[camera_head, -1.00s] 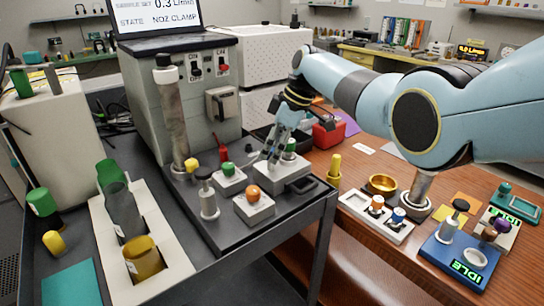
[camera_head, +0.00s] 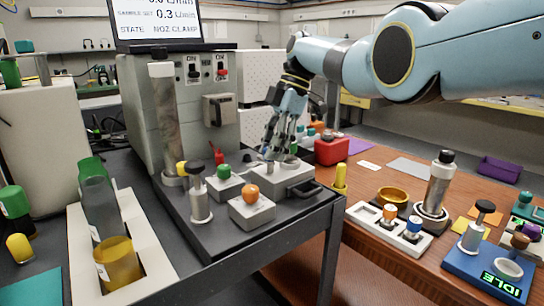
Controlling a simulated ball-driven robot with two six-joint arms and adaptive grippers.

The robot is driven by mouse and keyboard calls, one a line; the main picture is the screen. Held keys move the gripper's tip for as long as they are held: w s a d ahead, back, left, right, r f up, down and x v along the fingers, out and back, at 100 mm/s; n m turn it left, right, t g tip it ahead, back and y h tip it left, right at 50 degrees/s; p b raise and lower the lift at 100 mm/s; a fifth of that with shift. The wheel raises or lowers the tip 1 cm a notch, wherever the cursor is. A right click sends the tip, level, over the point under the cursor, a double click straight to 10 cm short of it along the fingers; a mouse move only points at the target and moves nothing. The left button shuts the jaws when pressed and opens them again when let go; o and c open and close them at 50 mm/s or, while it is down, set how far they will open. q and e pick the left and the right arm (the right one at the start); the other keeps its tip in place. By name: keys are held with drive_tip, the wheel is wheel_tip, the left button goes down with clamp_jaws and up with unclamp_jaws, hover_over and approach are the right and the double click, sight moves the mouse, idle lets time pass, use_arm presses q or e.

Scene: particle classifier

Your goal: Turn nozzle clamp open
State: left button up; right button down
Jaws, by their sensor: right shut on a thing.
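The clamp block (camera_head: 283,181) is a light grey box with a dark side handle, near the right edge of the dark bench. I take it for the nozzle clamp; no label on it is legible. My right gripper (camera_head: 281,152) reaches down onto its top from above. Its fingers are shut around the small knob there, which they hide, so the knob's angle cannot be told. The instrument screen (camera_head: 157,20) reads "STATE NOZ CLAMP". My left gripper is not in view.
A tall glass column (camera_head: 165,115) stands at left. A yellow post (camera_head: 340,178) stands at right.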

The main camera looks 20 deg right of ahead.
idle(0.3)
drive_tip(key=c, duration=1.2)
unclamp_jaws()
drive_tip(key=shift+c, duration=0.2)
drive_tip(key=shift+r, duration=0.1)
drive_tip(key=v, duration=1.2)
